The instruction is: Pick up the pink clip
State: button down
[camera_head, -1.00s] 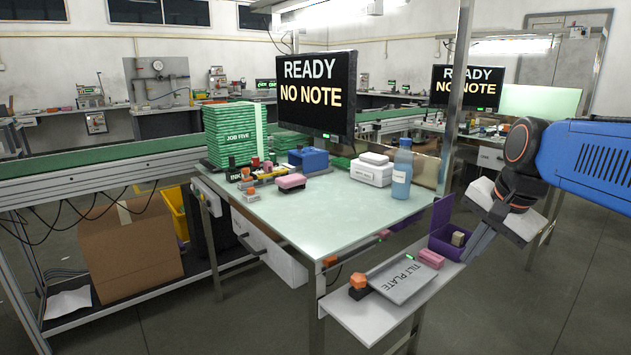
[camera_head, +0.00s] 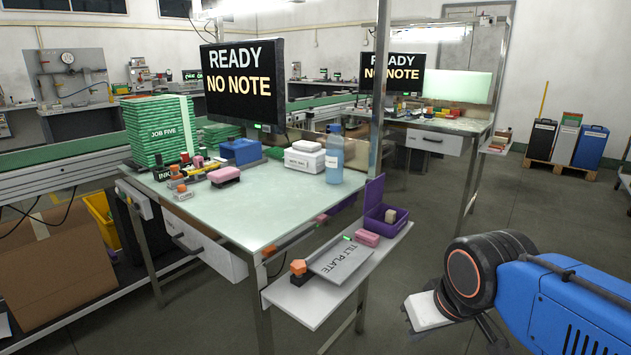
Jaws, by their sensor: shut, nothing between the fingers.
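I cannot make out a clip shape for certain. A pink block-like piece (camera_head: 367,238) lies on the narrow side shelf, beside the purple bin. A larger pink block with a dark base (camera_head: 224,175) sits on the glass-topped table. A small pink item (camera_head: 198,162) is among the bottles at the table's back left, too small to tell its form. My gripper (camera_head: 492,332) shows only in part at the bottom edge, right of the shelf and apart from all of these. It is shut and empty; its tips are cut off by the frame.
The side shelf (camera_head: 300,308) also holds a tilt plate (camera_head: 340,260), an orange knob (camera_head: 298,267) and an open purple bin (camera_head: 385,217). A metal post (camera_head: 377,90) rises at the table's right corner.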

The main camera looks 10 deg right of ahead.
aim_at(199, 160)
jog(key=j+z, duration=0.15)
jog(key=z, duration=0.3)
jog(key=i+j+z, duration=0.1)
jog(key=z, duration=0.35)
jog(key=j+z, duration=0.2)
jog(key=j, duration=0.35)
jog(key=j+z, duration=0.2)
jog(key=j, duration=0.35)
jog(key=k+j+z, duration=0.2)
jog(key=j, duration=0.35)
jog(key=k+j+z, duration=0.2)
jog(key=j, duration=0.85)
jog(key=k+j, duration=0.1)
jog(key=j, duration=0.4)
jog(key=j+u, duration=0.2)
jog(key=u, duration=0.25)
jog(key=l+u, duration=0.1)
jog(key=u, duration=0.3)
jog(key=l+u, duration=0.1)
jog(key=u, duration=0.3)
jog(key=k, duration=0.05)
